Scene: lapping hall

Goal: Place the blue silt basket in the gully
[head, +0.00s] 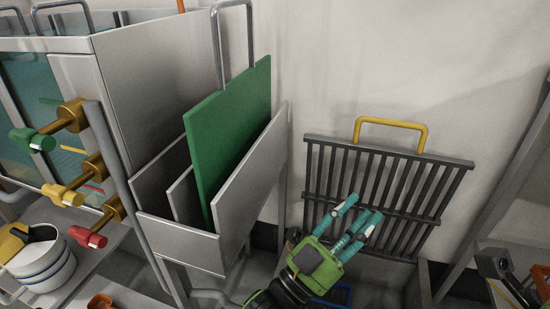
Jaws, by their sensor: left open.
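A blue basket (340,292) shows only in part, low in the head view. My left gripper hides much of it, and I cannot tell whether it touches anything. My left gripper (364,207), green with teal fingers, is open in front of a dark slatted grate (320,180). Nothing shows between its fingers. The grate leans upright against the wall and has a yellow handle (392,122) on top. Grey surfaces around the basket may belong to the gully, but its opening is not clear. My right gripper is not in view.
A grey rack (180,240) holding an upright green board (235,135) stands left of my gripper. Brass taps with green, yellow and red handles (62,194) stick out at far left. A white bucket (45,267) sits below them. A slanted grey post (500,195) stands right.

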